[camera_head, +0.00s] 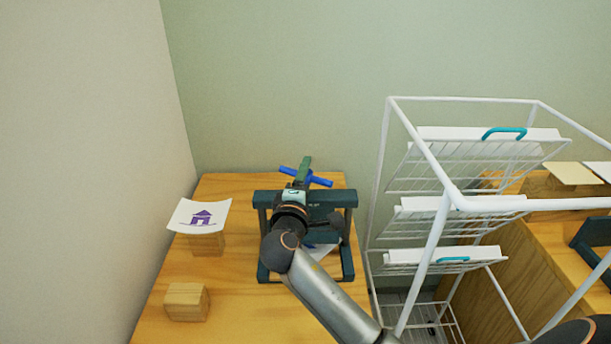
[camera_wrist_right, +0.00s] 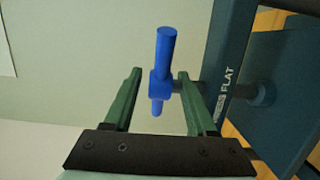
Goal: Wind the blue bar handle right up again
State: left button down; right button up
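The blue bar handle (camera_head: 321,181) is on the far side of the dark teal press (camera_head: 348,235) on the wooden table. In the head view it lies crosswise with both ends showing. In the right wrist view the bar (camera_wrist_right: 166,45) stands nearly upright, with its hub on a shaft from the press frame (camera_wrist_right: 222,75), marked "PRESS FLAT". My right gripper (camera_head: 304,166) reaches over the press to the handle. Its green fingers (camera_wrist_right: 158,76) are apart on either side of the bar, the right one close to the hub; whether it touches is unclear. My left gripper is out of view.
A sheet with a purple house (camera_head: 200,215) rests on a wooden block (camera_head: 206,244); another block (camera_head: 186,302) stands nearer. Part of a sheet (camera_head: 325,252) shows inside the press. A white wire rack (camera_head: 440,230) stands close on the right. A wall borders the left.

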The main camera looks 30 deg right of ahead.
grip_shut()
dwell(1.2)
